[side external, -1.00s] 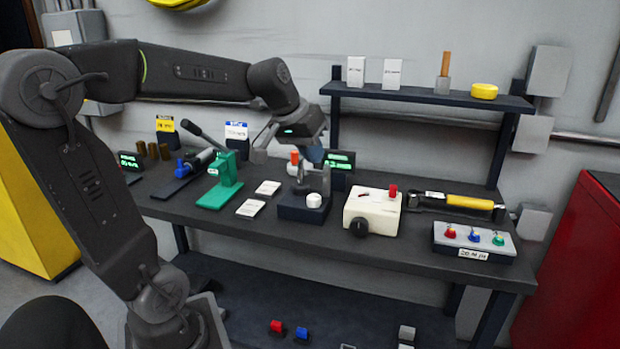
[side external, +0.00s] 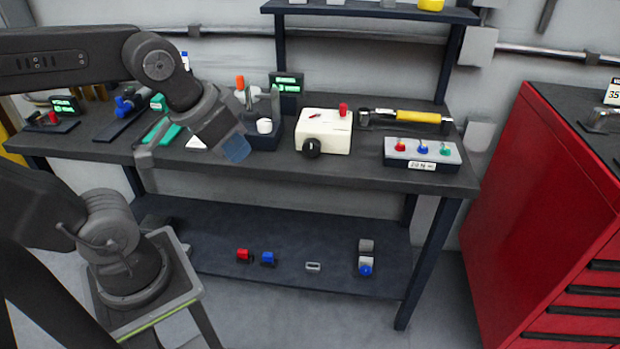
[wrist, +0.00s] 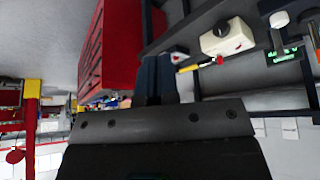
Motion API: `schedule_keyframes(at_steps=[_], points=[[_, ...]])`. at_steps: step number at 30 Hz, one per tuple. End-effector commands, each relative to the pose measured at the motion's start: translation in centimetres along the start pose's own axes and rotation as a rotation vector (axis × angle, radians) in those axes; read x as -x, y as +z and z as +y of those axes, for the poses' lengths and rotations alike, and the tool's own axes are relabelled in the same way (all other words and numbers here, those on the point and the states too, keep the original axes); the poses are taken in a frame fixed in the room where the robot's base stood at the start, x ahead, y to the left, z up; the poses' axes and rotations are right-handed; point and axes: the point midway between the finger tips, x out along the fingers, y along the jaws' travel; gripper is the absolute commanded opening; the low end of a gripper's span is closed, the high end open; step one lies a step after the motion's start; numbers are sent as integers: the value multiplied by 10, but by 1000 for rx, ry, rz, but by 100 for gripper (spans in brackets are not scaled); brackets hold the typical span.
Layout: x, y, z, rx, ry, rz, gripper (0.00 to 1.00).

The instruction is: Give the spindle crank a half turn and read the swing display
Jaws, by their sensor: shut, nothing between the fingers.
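A dark stand with an orange-topped crank handle (side external: 240,82) and a white knob (side external: 264,126) stands mid-bench. I take it for the spindle crank unit. Behind it is a black display (side external: 286,84) with green text too small to read. The display also shows in the wrist view (wrist: 283,54), tilted and blurred, with the white knob (wrist: 279,19) near it. My gripper (side external: 236,148) is shut and empty, pointing down at the bench's front edge, in front of the crank unit and apart from the handle. Its fingers also show in the wrist view (wrist: 157,78). My gripper hides the stand's lower left.
A cream box (side external: 324,131) with a black dial stands right of the crank unit. Beyond it are a yellow-handled tool (side external: 405,116) and a switch panel (side external: 421,152). A green fixture (side external: 162,131) is at left, a red cabinet (side external: 540,200) at right.

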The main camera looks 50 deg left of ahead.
Motion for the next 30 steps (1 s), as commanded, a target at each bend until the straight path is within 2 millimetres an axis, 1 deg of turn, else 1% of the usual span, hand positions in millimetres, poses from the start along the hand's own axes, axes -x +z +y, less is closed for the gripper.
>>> schedule_keyframes(at_steps=[1, 3, 5, 8, 11, 14, 15, 17, 18, 20, 21, 25, 27, 30], points=[[0, 8, 4, -26, 2, 4, 7], [0, 13, 5, -39, 2, 5, 13], [-1, 13, 5, -38, -1, 6, 19], [-8, 4, -4, -14, -27, 31, 29], [-23, -16, -25, 36, -87, 100, 38], [-43, -43, -59, 96, -171, 203, 48], [-50, -52, -75, 116, -206, 249, 48], [-60, -65, -100, 143, -255, 316, 48], [-66, -72, -116, 156, -285, 362, 48], [-73, -80, -139, 173, -325, 427, 48], [-78, -84, -155, 183, -349, 471, 48], [-88, -89, -202, 205, -410, 612, 48], [-91, -88, -225, 215, -433, 688, 48], [-93, -81, -254, 227, -453, 796, 48]])
